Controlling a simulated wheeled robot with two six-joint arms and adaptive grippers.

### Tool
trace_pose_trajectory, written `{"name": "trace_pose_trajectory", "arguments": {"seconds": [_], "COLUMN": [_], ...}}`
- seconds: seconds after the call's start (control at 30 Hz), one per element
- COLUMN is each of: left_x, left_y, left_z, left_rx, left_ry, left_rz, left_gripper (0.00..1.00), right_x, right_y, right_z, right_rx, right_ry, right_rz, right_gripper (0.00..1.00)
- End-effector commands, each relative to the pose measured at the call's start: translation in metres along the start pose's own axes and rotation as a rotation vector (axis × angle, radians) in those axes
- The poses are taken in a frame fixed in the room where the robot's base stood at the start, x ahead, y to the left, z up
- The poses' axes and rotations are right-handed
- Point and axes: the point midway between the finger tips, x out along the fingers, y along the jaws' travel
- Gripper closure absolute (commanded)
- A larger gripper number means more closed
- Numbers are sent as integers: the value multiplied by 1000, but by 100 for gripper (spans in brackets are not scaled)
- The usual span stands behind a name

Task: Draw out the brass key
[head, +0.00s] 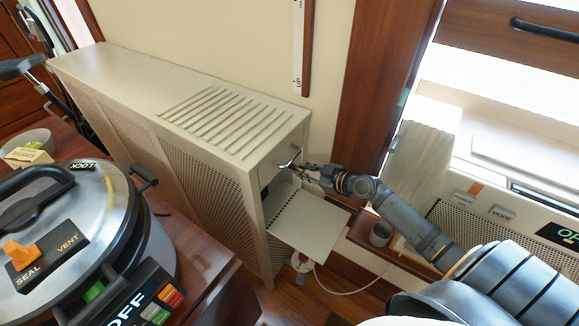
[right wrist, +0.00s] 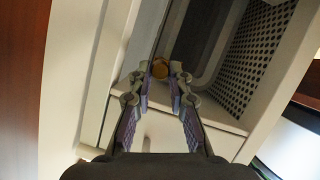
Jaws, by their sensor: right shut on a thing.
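The brass key (right wrist: 161,68) shows in the right wrist view as a small gold-brown piece between the fingertips. My right gripper (right wrist: 160,84) is shut on it, at the opening in the end of the beige perforated cabinet. In the head view my right gripper (head: 293,168) reaches in from the right to the cabinet's (head: 245,148) end face, above a lowered flap (head: 308,222). The key is too small to make out there. How far it sits in its seat is hidden. My left gripper is not in view.
A white cable lies below the flap.

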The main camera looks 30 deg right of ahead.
Motion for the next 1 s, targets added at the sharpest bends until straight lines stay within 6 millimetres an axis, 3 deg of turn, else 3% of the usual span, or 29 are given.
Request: {"name": "trace_pose_trajectory", "arguments": {"seconds": [0.43, 1.0], "left_x": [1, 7], "left_y": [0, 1], "left_z": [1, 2], "left_rx": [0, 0], "left_ry": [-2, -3], "left_rz": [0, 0], "left_gripper": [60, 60], "right_x": [-3, -26], "right_y": [0, 0], "right_z": [1, 11], "right_rx": [-1, -2], "right_ry": [0, 0], "right_rz": [0, -1], "right_gripper": [100, 100]}}
